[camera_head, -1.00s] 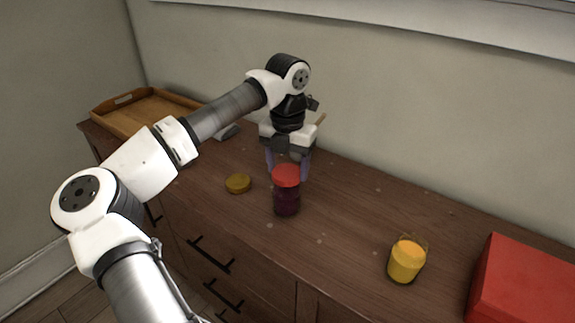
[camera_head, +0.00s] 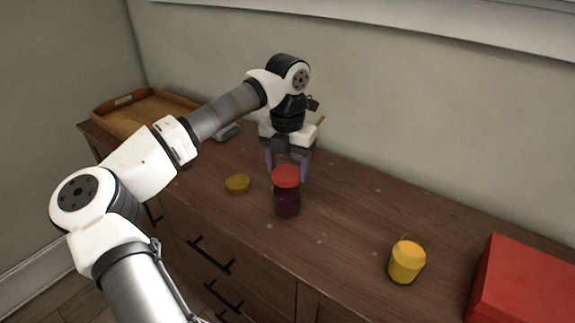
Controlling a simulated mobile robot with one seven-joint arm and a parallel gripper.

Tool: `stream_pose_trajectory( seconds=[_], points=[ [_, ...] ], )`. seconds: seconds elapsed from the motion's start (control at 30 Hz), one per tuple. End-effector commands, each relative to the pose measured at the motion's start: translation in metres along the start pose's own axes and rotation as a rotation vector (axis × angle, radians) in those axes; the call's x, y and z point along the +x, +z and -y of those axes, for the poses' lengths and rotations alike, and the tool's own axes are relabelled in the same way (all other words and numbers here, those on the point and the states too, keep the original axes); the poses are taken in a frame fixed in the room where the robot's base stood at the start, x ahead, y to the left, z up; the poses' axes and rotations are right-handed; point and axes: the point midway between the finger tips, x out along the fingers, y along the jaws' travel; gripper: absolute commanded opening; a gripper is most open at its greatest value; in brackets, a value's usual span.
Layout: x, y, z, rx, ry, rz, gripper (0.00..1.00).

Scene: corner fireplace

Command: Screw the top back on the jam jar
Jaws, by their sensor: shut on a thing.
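The jam jar (camera_head: 287,204) stands upright on the wooden cabinet top, with dark purple contents. Its red lid (camera_head: 286,177) sits on its mouth and looks level; how far it is threaded cannot be seen. My gripper (camera_head: 287,170) points down from above and a little behind the jar. Its purple-grey fingers are on either side of the red lid and shut on it. The lid hides part of the fingertips, so the exact contact is hard to see.
A gold lid (camera_head: 238,184) lies flat left of the jar. A yellow-filled glass (camera_head: 407,262) and a red box (camera_head: 524,287) stand to the right. A wooden tray (camera_head: 113,104) is at the back left. The wall runs close behind. Free room lies between jar and glass.

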Motion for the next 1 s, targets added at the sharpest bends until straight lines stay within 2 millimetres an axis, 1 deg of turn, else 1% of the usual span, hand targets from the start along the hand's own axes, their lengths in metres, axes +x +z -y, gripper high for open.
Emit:
stream_pose_trajectory(
  seconds=[1.0],
  points=[
    [0.012, 0.000, 0.000, 0.000, 0.000, 0.000, 0.39]
  ],
)
